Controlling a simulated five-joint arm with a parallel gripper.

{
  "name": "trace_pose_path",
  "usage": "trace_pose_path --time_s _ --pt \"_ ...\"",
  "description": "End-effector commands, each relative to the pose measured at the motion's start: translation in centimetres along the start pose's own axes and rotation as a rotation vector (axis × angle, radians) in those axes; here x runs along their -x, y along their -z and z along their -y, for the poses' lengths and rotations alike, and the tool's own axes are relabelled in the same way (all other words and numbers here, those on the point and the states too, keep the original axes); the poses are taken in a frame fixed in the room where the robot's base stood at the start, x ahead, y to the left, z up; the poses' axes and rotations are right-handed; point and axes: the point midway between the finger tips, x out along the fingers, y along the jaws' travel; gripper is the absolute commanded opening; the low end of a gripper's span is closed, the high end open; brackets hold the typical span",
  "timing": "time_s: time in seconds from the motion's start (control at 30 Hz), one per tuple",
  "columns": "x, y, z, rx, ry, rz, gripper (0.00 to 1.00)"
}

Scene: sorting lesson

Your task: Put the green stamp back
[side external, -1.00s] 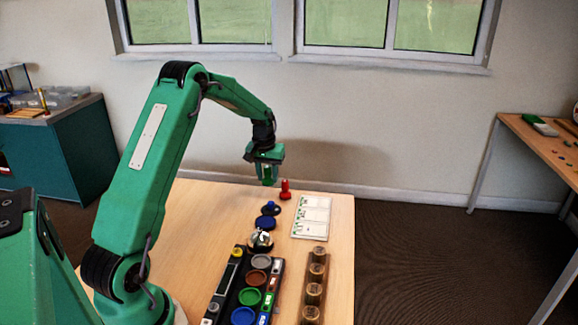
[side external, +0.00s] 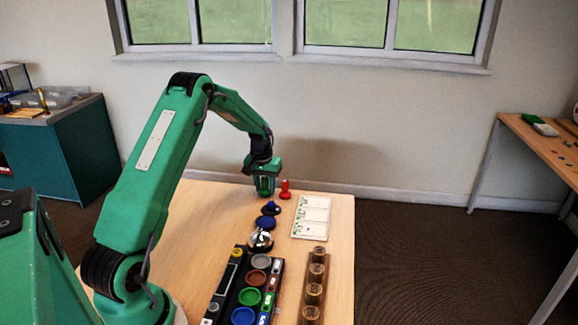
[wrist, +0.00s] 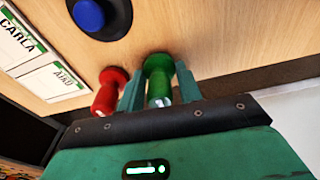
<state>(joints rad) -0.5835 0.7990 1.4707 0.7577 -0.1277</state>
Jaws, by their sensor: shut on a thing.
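The green stamp (wrist: 159,78) is between the two fingers of my gripper (wrist: 160,90) in the wrist view, and the fingers are shut on it. In the side view my gripper (side external: 265,190) points down at the far end of the table, with the green stamp mostly hidden between its fingers. It is low, near the table top; I cannot tell whether the stamp touches the wood. The red stamp (side external: 285,190) stands upright just right of my gripper; it also shows in the wrist view (wrist: 110,92), close beside one finger.
A black round item with a blue knob (side external: 271,208), a blue round item (side external: 265,222) and a shiny dome (side external: 261,240) line up nearer. A black tray (side external: 232,290) holds coloured round pads. A wooden rack (side external: 305,300) holds several round pieces. A white card sheet (side external: 311,217) lies right.

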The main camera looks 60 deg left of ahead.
Motion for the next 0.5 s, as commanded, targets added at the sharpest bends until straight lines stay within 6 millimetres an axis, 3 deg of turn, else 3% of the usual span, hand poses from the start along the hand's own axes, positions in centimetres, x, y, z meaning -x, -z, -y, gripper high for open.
trace_pose_path --time_s 0.3,0.33,0.4,0.5 --pt "-0.29 -0.03 0.00 0.000 0.000 0.000 0.20" --pt "-0.26 -0.03 0.00 0.000 0.000 0.000 0.41" --pt "-0.24 -0.03 0.00 0.000 0.000 0.000 0.55" --pt "-0.24 -0.03 0.00 0.000 0.000 0.000 0.57"
